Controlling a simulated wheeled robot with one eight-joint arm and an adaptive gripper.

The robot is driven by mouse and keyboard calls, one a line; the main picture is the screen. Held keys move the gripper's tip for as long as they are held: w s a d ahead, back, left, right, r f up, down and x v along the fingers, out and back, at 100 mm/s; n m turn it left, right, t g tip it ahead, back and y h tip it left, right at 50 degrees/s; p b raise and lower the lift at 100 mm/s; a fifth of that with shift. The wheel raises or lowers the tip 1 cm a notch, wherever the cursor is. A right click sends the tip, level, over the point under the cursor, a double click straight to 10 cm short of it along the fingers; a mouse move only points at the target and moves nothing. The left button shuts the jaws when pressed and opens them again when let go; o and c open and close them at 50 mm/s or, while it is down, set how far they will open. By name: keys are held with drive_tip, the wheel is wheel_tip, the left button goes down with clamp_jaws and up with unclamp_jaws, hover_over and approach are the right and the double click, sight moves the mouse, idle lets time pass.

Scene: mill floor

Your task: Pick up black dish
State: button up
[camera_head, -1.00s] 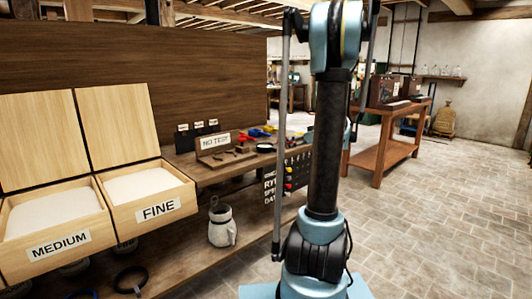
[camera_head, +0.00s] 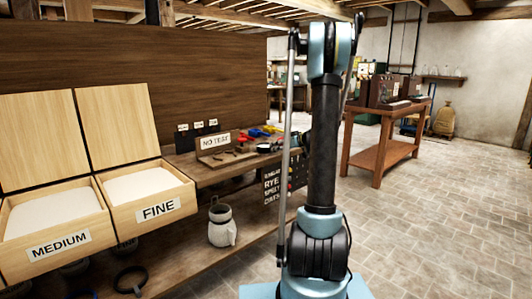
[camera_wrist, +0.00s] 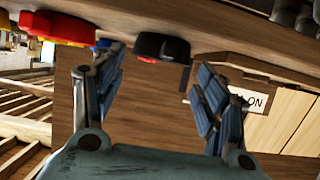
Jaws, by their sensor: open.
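A small dark round object that looks like the black dish (camera_head: 264,148) lies at the right end of the wooden bench top, partly close to my arm in the head view. In the wrist view a black rounded thing (camera_wrist: 162,47), likely the same dish, shows at the board edge with a small red patch beside it. My gripper (camera_wrist: 157,65) is open and empty, its two blue-grey fingers spread apart. The black thing appears in the gap between the fingertips; how far off it is I cannot tell.
Red and blue tools (camera_head: 262,131) lie near the dish; a red item (camera_wrist: 58,28) shows in the wrist view. A signed wooden box (camera_head: 215,143) stands left. Flour bins (camera_head: 150,208) are further left. A pale jug (camera_head: 222,226) stands on the lower shelf.

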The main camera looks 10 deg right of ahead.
sight(267, 149)
drive_tip(key=shift+x, duration=2.65)
drive_tip(key=shift+s+a+f, duration=0.15)
drive_tip(key=shift+f, duration=0.05)
clamp_jaws()
